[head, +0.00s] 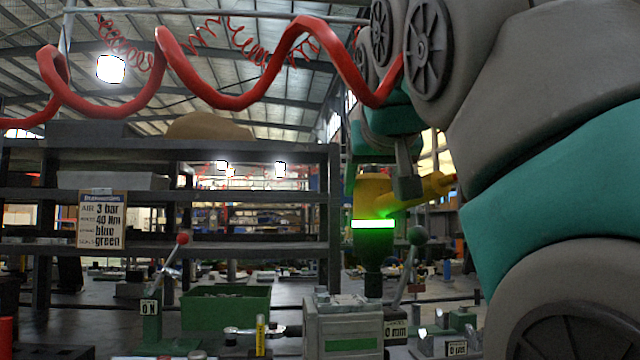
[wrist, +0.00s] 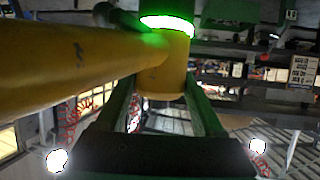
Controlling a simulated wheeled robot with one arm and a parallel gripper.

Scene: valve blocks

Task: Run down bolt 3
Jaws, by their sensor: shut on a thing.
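My gripper (head: 400,180) is shut on a yellow power tool (head: 373,190), which hangs upright with its handle pointing right. A ring on the tool (head: 372,224) glows green, and its dark socket end (head: 373,284) points down at the right side of a grey block (head: 342,328). In the wrist view, the fingers (wrist: 160,85) stand on either side of the yellow tool body (wrist: 162,70), with the handle (wrist: 70,58) running left. Bolt 3 cannot be made out, and I cannot tell whether the socket touches a bolt.
A sign (head: 102,219) on the dark shelf reads 3 bar, 40 Nm, blue, green. A green bin (head: 226,308), a red-knobbed lever (head: 170,262) and a dark-knobbed lever (head: 410,270) stand on the bench. A wrench (head: 243,331) lies near a yellow upright piece (head: 260,335). A red coiled hose (head: 215,95) hangs overhead.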

